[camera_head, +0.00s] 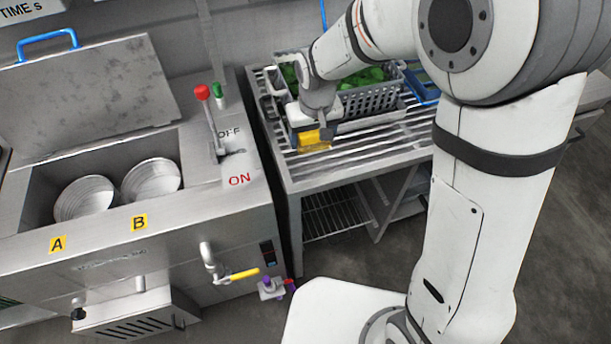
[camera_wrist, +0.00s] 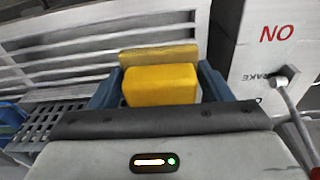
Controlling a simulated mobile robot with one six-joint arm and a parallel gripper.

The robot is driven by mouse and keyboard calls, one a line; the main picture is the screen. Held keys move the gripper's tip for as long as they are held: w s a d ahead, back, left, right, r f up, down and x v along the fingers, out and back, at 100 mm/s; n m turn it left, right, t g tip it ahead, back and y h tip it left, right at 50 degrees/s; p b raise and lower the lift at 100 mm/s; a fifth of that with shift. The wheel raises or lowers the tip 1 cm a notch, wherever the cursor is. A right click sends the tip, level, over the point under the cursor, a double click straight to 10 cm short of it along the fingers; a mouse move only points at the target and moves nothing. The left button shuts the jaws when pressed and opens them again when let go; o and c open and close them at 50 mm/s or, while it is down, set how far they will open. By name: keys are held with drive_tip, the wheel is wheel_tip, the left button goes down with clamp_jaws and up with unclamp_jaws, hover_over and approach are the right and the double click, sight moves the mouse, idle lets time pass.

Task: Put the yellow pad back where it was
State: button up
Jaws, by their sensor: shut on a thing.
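The yellow pad (camera_head: 312,137) is at the front left of the slatted steel table (camera_head: 375,152) in the head view. My gripper (camera_head: 310,128) is shut on it from above. In the wrist view the yellow pad (camera_wrist: 162,85) sits between the two dark fingers of my gripper (camera_wrist: 160,90), with the table slats behind it. A flatter, duller yellow part shows along its far side. I cannot tell whether the pad touches the slats.
A grey basket (camera_head: 372,101) with greens stands behind my gripper on the table, partly hidden by my arm. A steel washer (camera_head: 225,205) with a red-knobbed lever (camera_head: 203,93) and two round baskets stands to the left. The table's front right slats are clear.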

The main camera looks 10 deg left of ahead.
drive_tip(key=shift+s+a+f, duration=0.35)
drive_tip(key=shift+s+a, duration=0.2)
drive_tip(key=shift+a, duration=0.15)
hover_over(305, 169)
drive_tip(key=f, duration=0.4)
drive_tip(key=shift+s+d+f, duration=0.15)
drive_tip(key=shift+s+f, duration=0.05)
drive_tip(key=shift+f, duration=2.25)
drive_tip(key=shift+f, duration=0.15)
drive_tip(key=o, duration=0.9)
drive_tip(key=shift+o, duration=0.2)
